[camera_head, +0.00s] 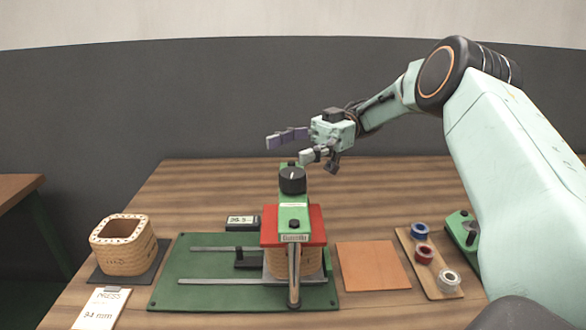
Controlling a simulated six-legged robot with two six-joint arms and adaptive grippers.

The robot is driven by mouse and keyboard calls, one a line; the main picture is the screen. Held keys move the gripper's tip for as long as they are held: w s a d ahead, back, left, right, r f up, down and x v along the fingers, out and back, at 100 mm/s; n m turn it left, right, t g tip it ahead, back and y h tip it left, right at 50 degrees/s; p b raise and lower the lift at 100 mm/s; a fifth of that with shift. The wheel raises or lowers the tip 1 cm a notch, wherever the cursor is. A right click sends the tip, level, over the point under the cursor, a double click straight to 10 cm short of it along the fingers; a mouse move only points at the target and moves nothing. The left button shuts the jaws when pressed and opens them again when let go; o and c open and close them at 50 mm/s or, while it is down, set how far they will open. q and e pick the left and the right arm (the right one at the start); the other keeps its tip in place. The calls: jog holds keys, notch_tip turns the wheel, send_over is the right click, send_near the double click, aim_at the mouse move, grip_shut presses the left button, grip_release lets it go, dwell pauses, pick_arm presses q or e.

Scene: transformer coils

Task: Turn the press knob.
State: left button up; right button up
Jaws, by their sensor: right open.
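The press knob (292,180) is a black round knob with a light pointer mark, on top of the green press (293,215). The press stands on a green base plate (210,288) and has a red block (318,224) and a wound coil (310,263) under it. My right gripper (287,149) is above the knob and reaches in from the right. Its fingers are apart and empty, and the lower finger is close above the knob; I cannot tell whether they touch. My left gripper is not in view.
A wound coil (124,250) stands at the left near a card reading "PRESS 94 mm" (101,310). A small display (242,223) sits behind the plate. At the right are an orange-brown sheet (372,266), a board (445,289) with tape rolls, and a green device (461,226).

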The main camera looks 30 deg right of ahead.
aim_at(293, 172)
jog(key=shift+r, duration=1.95)
